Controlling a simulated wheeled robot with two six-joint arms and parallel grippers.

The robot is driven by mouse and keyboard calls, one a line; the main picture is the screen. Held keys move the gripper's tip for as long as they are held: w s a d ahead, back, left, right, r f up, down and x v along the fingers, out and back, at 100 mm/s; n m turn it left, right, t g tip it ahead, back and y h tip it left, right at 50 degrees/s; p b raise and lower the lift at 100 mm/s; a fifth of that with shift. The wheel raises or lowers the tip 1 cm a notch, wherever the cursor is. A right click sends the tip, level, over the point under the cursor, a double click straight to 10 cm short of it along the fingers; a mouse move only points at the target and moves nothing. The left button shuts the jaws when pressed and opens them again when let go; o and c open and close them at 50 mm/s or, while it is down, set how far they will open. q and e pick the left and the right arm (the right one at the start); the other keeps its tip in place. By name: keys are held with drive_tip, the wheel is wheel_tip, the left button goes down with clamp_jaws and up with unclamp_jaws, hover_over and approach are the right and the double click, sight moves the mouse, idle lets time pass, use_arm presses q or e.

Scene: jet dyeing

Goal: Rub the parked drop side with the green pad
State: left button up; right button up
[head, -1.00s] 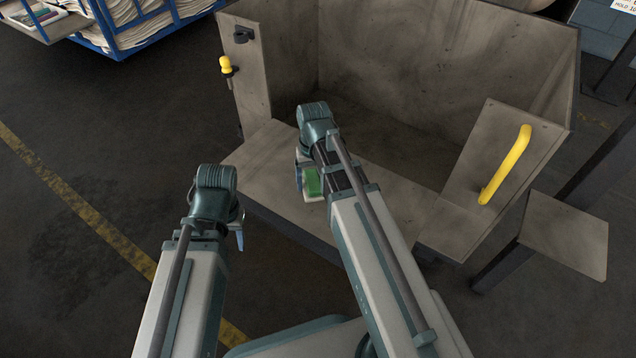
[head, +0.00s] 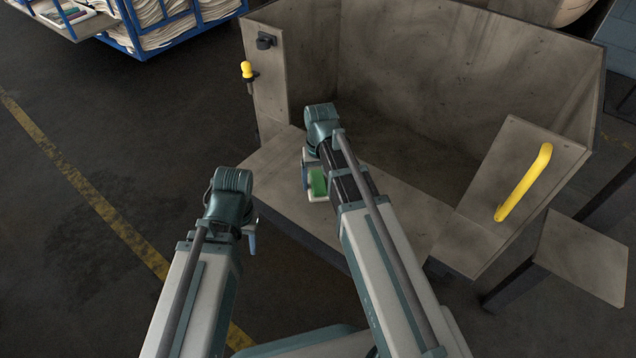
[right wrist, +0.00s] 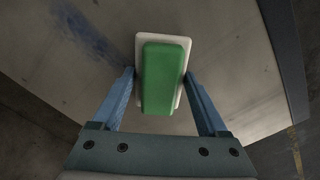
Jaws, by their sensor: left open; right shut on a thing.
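The drop side (head: 390,210) is a grey-brown metal panel running low along the front of the open metal bin. Its surface fills most of the right wrist view (right wrist: 55,75), with a dark blue stain (right wrist: 85,30) at upper left. My right gripper (head: 311,183) is shut on the green pad (head: 318,184), which has a pale base. In the right wrist view the pad (right wrist: 163,75) sits between the blue fingers, over the panel. I cannot tell whether it touches. My left gripper (head: 252,236) is open and empty, left of the panel's front edge.
A yellow handle (head: 524,182) is on the bin's right panel. A yellow-topped pin (head: 247,70) and dark latch (head: 266,41) are on its left post. A blue cart (head: 150,48) stands at the back left. A small plate (head: 585,258) is at right. The left floor is clear.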

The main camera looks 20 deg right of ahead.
drive_tip(key=shift+w+d+f, duration=0.1)
drive_tip(key=shift+w+d, duration=0.65)
drive_tip(key=shift+d, duration=0.2)
drive_tip(key=shift+s, duration=0.1)
drive_tip(key=shift+s+d, duration=1.1)
drive_tip(key=shift+s, duration=0.3)
drive_tip(key=shift+s+d+f, duration=0.1)
drive_tip(key=shift+s+d, duration=0.45)
drive_tip(key=shift+s, duration=0.25)
drive_tip(key=shift+s+d, duration=0.55)
drive_tip(key=shift+s, duration=0.2)
drive_tip(key=shift+s+d, duration=0.9)
drive_tip(key=shift+s, duration=0.3)
drive_tip(key=shift+s+d, duration=0.15)
drive_tip(key=shift+d, duration=0.1)
